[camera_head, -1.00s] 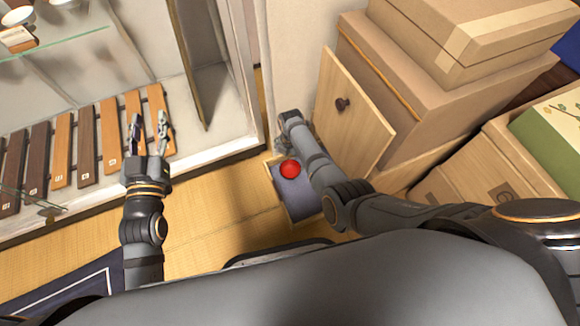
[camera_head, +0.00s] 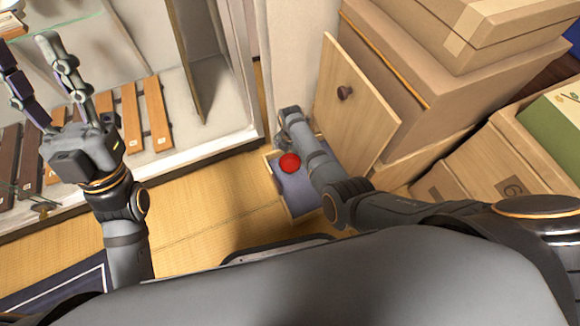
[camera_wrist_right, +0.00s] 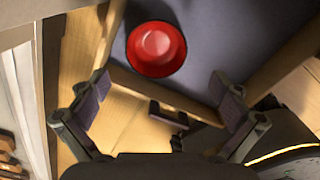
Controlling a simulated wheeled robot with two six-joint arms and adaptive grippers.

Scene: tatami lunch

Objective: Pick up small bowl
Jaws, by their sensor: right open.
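The small red bowl (camera_head: 289,163) lies in an open low drawer with a blue-grey lining (camera_head: 299,193). The bowl (camera_wrist_right: 156,49) shows its open top in the right wrist view, above the lining (camera_wrist_right: 235,40). My right gripper (camera_wrist_right: 163,88) is open and empty, its fingers spread on either side of the drawer's front edge, apart from the bowl. In the head view my right forearm reaches beside the bowl and largely hides that gripper. My left gripper (camera_head: 27,52) is open and empty, raised in front of the shelf case at left.
A wooden panel with a dark knob (camera_head: 344,92) stands right behind the drawer. Stacked boxes (camera_head: 405,70) fill the right. A shelf case with wooden bars (camera_head: 157,112) stands at left. Tatami floor (camera_head: 200,205) is clear between them.

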